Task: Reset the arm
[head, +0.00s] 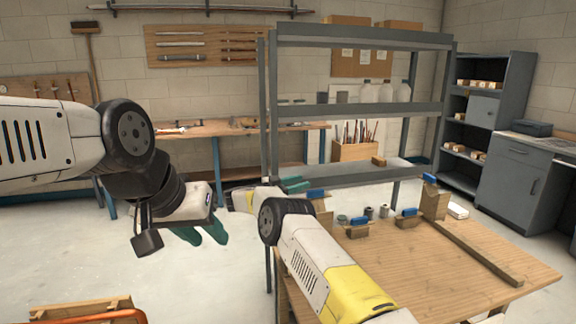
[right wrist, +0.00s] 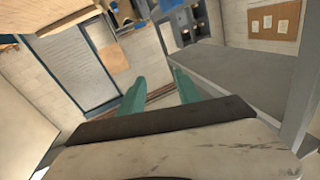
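My left arm reaches in from the left in the head view, and its gripper (head: 203,235) hangs over bare floor with its green fingers pointing down. The fingers are apart with nothing visible between them. My right arm reaches up from the bottom, over the left part of the wooden table (head: 440,270). Its gripper (head: 295,185) is by the near left part of the grey shelf rack, partly hidden behind my arm. In the right wrist view its two green fingers (right wrist: 160,92) stand apart and empty, beside a grey shelf board (right wrist: 235,80).
The grey shelf rack (head: 350,108) stands behind the table. A workbench (head: 230,129) is at the back wall. Floor between is clear.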

